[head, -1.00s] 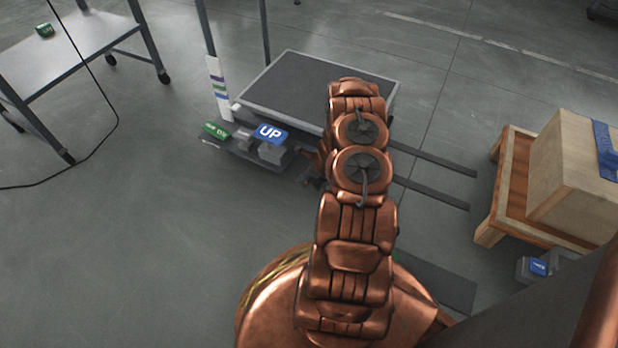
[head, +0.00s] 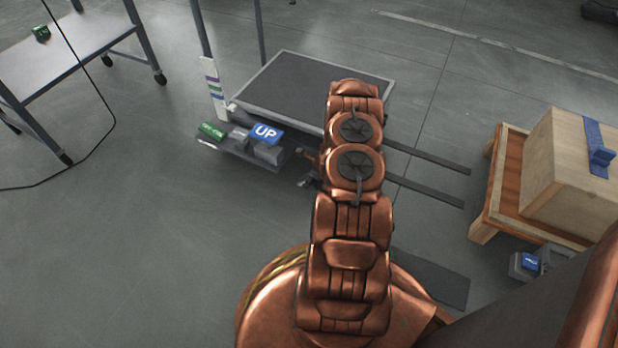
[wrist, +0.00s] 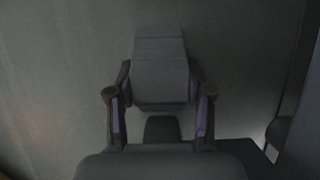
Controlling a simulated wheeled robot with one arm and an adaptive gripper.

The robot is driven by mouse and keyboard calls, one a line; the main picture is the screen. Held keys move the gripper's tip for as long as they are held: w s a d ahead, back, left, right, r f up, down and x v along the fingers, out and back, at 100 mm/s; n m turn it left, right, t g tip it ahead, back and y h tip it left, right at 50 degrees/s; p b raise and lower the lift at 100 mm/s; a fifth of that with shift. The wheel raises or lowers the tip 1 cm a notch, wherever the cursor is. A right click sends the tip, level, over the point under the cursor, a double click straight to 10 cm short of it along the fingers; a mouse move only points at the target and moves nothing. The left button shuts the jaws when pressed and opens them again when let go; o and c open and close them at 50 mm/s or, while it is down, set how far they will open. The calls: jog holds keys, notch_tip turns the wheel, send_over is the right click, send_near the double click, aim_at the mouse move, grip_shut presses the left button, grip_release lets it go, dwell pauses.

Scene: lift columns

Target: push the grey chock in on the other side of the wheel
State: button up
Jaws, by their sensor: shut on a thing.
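In the wrist view the grey chock (wrist: 160,60) is a dark grey wedge-like block, held at the tips of my gripper (wrist: 160,100). The two fingers, with purple inner strips, are shut on its near end. A dark rounded shape (wrist: 279,132), perhaps the wheel, shows at the right edge, apart from the chock. In the head view my gripper (head: 306,168) shows only in part, left of my copper arm and close to the front of the low lift platform (head: 310,90). The chock cannot be made out there.
A pedal unit with a blue UP plate (head: 265,133) and a green plate (head: 212,131) stands left of my gripper. Dark bars (head: 430,150) lie right of the platform. A wooden stand (head: 500,190) bears a crate (head: 560,165). The floor at left is mostly clear.

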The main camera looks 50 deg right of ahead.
jog(key=shift+s+d, duration=0.1)
jog(key=shift+s, duration=0.2)
jog(key=o, duration=1.5)
jog(key=shift+s+d+f, duration=0.1)
jog(key=shift+w+v, duration=0.15)
jog(key=shift+v, duration=2.9)
jog(key=shift+w+v, duration=0.1)
jog(key=shift+v, duration=2.9)
